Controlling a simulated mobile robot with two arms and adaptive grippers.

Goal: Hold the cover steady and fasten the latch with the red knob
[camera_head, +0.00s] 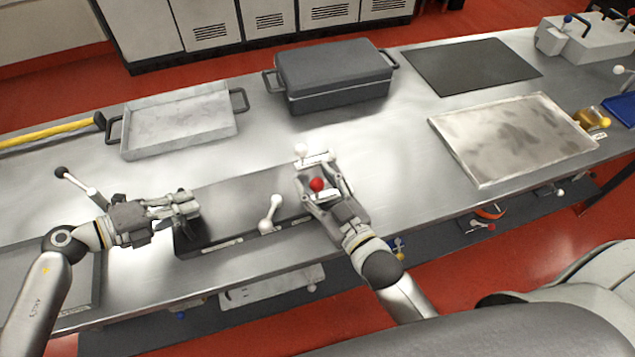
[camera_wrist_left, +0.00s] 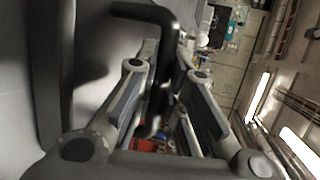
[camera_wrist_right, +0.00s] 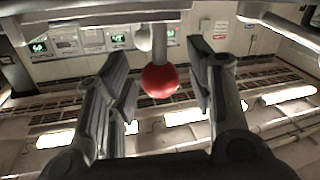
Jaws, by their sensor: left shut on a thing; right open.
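The cover (camera_head: 240,196) is a flat grey lid on a dark case in the middle of the bench. My left gripper (camera_head: 186,203) is shut at the cover's left end, on a dark bent handle, which shows between its fingers in the left wrist view (camera_wrist_left: 160,85). The red knob (camera_head: 317,184) sits near the case's right end; the latch arm under it is largely hidden by my right gripper. My right gripper (camera_head: 318,172) is open with its fingers on both sides of the red knob, which also shows between them in the right wrist view (camera_wrist_right: 160,80).
A white-knobbed lever (camera_head: 269,216) stands at the case's front edge, and another white knob (camera_head: 301,150) lies just beyond my right gripper. A grey lidded box (camera_head: 333,75), a metal tray (camera_head: 180,133) and a flat pan (camera_head: 513,138) stand farther back.

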